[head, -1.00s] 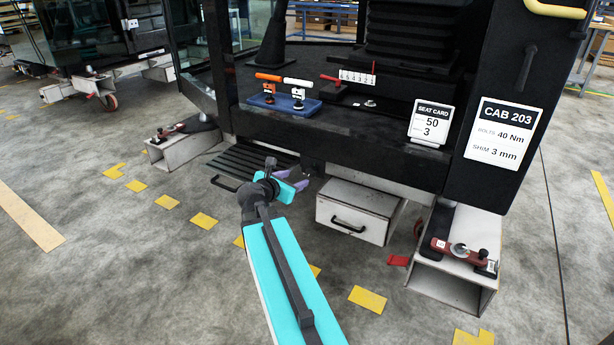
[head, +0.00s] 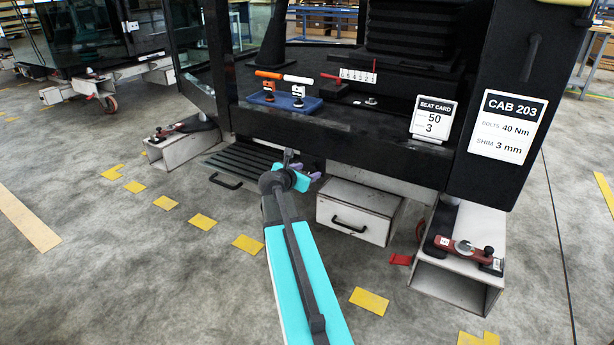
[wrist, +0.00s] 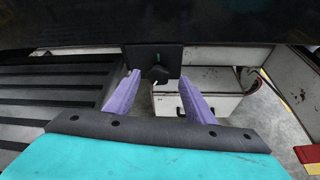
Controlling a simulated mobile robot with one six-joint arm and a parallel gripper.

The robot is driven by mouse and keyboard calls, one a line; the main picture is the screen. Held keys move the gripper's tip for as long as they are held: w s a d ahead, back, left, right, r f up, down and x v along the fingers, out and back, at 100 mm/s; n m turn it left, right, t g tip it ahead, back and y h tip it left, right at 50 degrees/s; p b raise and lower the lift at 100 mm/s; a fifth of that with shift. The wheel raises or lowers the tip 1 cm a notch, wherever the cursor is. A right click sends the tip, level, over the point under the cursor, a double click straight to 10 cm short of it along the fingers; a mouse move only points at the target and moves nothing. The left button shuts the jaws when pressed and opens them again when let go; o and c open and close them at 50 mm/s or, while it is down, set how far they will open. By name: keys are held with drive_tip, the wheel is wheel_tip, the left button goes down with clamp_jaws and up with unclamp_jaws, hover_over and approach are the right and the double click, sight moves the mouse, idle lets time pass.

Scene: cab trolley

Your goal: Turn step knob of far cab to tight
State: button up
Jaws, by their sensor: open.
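A step knob (wrist: 157,73) sits on a small black plate under the dark cab edge, in the upper middle of the wrist view. It has dark lobes, a small green mark above it and a pale mark below. Its exact setting is too small to read. My gripper (wrist: 160,84) is open and empty, its two purple fingers pointing toward the knob, one on each side in the picture. I cannot tell the gap left. In the head view my gripper (head: 306,172) is low at the cab front, right of the black slatted step (head: 250,162), and my arm hides the knob.
The cab with the CAB 203 sign (head: 508,125) overhangs the gripper. A white drawer box (head: 355,212) stands close at right, and a white support (head: 455,285) with a red tool further right. Another cab (head: 85,35) stands at upper left.

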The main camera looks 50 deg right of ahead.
sight(312, 170)
drive_tip(key=shift+b+x, duration=0.4)
drive_tip(key=shift+x, duration=0.95)
